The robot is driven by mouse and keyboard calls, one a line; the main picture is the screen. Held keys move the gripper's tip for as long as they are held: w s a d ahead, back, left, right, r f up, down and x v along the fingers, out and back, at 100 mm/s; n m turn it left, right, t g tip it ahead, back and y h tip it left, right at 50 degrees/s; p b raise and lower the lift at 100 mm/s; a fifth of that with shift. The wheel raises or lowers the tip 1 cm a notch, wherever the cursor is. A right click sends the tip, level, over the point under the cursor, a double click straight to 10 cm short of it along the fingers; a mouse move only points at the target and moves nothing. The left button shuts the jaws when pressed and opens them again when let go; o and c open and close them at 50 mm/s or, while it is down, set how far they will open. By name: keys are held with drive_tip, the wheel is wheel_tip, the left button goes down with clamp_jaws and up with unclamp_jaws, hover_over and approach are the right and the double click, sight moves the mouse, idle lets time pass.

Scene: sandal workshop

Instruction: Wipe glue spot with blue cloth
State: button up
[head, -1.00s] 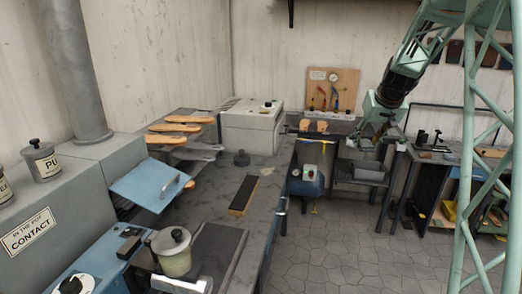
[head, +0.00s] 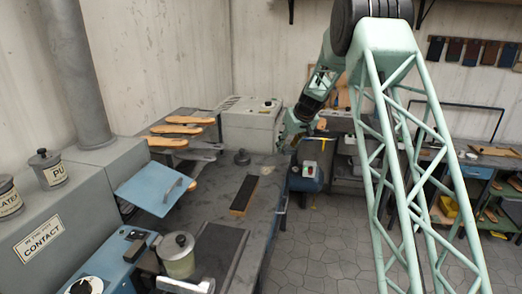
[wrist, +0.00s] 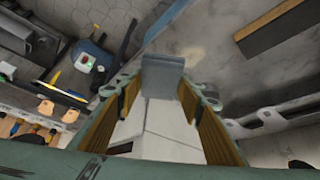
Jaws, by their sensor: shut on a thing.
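My gripper (head: 287,140) is over the far right part of the grey bench (head: 212,209), near its right edge. In the wrist view its two ochre ribbed fingers (wrist: 163,100) are shut on a grey-blue folded piece, which looks like the blue cloth (wrist: 163,72). The cloth sticks out past the fingertips, above the bench top; I cannot tell whether it touches. A pale yellowish patch, likely the glue spot (wrist: 194,52), lies on the bench just beside the cloth's end. I cannot make out the cloth or the spot in the head view.
A grey box machine (head: 251,124) stands at the back. A blue compressor (head: 306,174) stands on the floor right of the bench. A glue pot (head: 178,255) stands at the front.

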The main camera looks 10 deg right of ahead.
drive_tip(key=n+y+p, duration=0.1)
drive_tip(key=n, duration=0.1)
hover_over(259, 169)
drive_tip(key=s, duration=0.2)
drive_tip(key=f, duration=0.4)
drive_tip(key=shift+w+d+f, duration=0.15)
drive_tip(key=shift+d+f, duration=0.1)
drive_tip(key=shift+d, duration=0.1)
drive_tip(key=shift+f, duration=0.15)
drive_tip(key=shift+f+b, duration=0.85)
drive_tip(key=shift+f, duration=1.95)
drive_tip(key=shift+f+b, duration=1.05)
drive_tip(key=shift+b, duration=0.05)
drive_tip(key=shift+d, duration=0.1)
drive_tip(key=shift+s+d+b, duration=0.25)
drive_tip(key=shift+d+b, duration=0.35)
drive_tip(key=shift+b, duration=0.15)
drive_tip(key=shift+s+d+b, duration=0.25)
drive_tip(key=shift+d+b, duration=0.3)
drive_tip(key=shift+b, duration=0.2)
drive_tip(key=shift+s+d+r+b, duration=0.1)
drive_tip(key=shift+s+d+b, duration=0.15)
drive_tip(key=shift+d+b, duration=0.2)
